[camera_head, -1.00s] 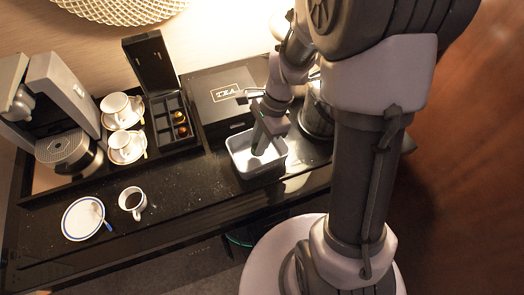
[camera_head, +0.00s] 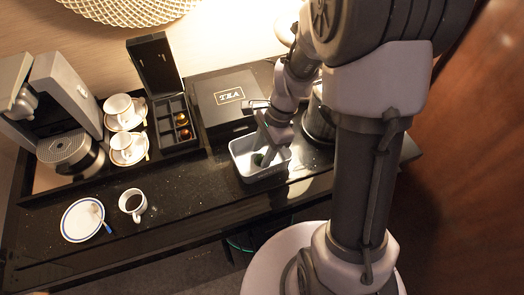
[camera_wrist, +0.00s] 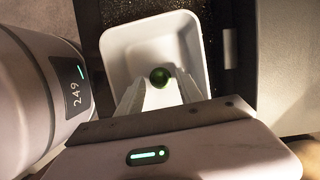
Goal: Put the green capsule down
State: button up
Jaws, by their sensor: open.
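The green capsule (camera_wrist: 160,77) shows in the wrist view inside the outline of the white bin (camera_wrist: 113,50), just beyond and between my fingertips. In the head view the capsule is a small dark green spot (camera_head: 258,159) within the bin (camera_head: 240,163). My gripper (camera_wrist: 160,90) is open, with its two fingers apart on either side below the capsule. In the head view my gripper (camera_head: 268,155) points down into the bin, and its fingers partly hide the inside.
A black TEA box (camera_head: 212,113) stands behind the bin. To its left are an open capsule box (camera_head: 170,108) with red and gold capsules, two cups on saucers, and a coffee machine (camera_head: 65,92). A coffee cup (camera_head: 138,210) and a plate (camera_head: 72,222) stand in front.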

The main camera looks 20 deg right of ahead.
jog(key=p+v, duration=0.4)
jog(key=v, duration=0.7)
jog(key=s+a+r+n+t, duration=0.3)
jog(key=s+a+r+n, duration=0.1)
jog(key=s+r+n, duration=0.2)
jog(key=s+a+r+n+t+h, duration=0.1)
jog(key=s+a+r+n+t, duration=0.2)
jog(key=s+r+n, duration=0.3)
notch_tip(320, 180, up, 3)
jog(key=shift+s+a+n, duration=0.4)
jog(key=shift+s+a, duration=0.05)
jog(key=shift+s, duration=0.15)
notch_tip(320, 180, down, 7)
jog(key=b, duration=0.7)
jog(key=shift+f, duration=0.15)
